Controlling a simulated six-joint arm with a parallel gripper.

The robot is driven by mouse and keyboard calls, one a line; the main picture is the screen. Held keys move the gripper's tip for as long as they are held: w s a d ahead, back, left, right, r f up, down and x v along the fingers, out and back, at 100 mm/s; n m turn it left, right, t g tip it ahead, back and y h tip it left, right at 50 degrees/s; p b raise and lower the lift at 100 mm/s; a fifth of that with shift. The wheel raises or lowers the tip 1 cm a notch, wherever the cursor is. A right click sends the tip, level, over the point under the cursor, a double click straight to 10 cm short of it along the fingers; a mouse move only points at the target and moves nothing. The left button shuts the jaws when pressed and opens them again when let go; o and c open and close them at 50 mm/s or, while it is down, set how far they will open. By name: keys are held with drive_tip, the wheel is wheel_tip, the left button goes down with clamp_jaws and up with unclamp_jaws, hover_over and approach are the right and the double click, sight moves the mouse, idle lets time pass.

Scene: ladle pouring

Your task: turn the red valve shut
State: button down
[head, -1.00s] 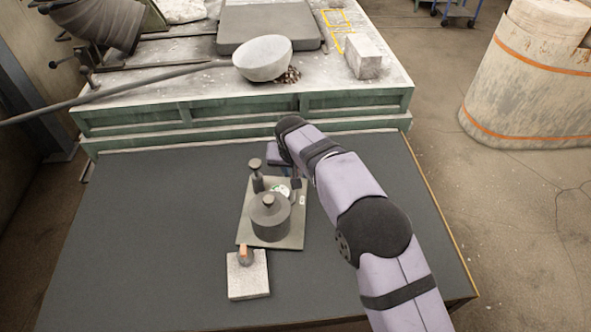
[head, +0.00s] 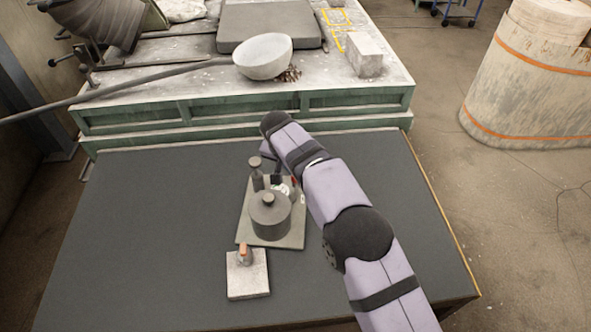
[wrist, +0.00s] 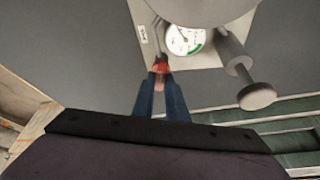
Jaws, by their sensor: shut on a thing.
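The red valve (wrist: 161,67) shows in the wrist view as a small red handle between my fingertips, beside a gauge plate. My gripper (wrist: 160,73) is shut on it, with both dark blue fingers close together; the fingers cover part of the handle. In the head view a small red bit of the valve (head: 293,181) shows at the right of the rig, next to my arm. My arm hides much of the gripper there. The white round gauge (wrist: 184,39) is just beyond the valve.
A grey lidded cylinder (head: 270,218) and a knobbed post (head: 256,176) stand on the base plate (head: 292,240). A pale block (head: 248,284) with an orange-tipped piece (head: 244,251) lies in front. A bench with a ladle bowl (head: 262,57) is behind. The dark table is clear at left.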

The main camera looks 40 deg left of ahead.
drive_tip(key=shift+a+r+m+h+p, duration=0.1)
drive_tip(key=shift+m+h+p, duration=0.3)
drive_tip(key=shift+m+p, duration=0.95)
drive_tip(key=shift+m, duration=0.05)
drive_tip(key=c, duration=1.8)
unclamp_jaws()
drive_tip(key=shift+o, duration=0.2)
drive_tip(key=shift+b+v, duration=0.75)
drive_tip(key=shift+v, duration=0.1)
drive_tip(key=shift+b+v, duration=0.9)
drive_tip(key=shift+v, duration=1.85)
drive_tip(key=shift+s+a, duration=0.1)
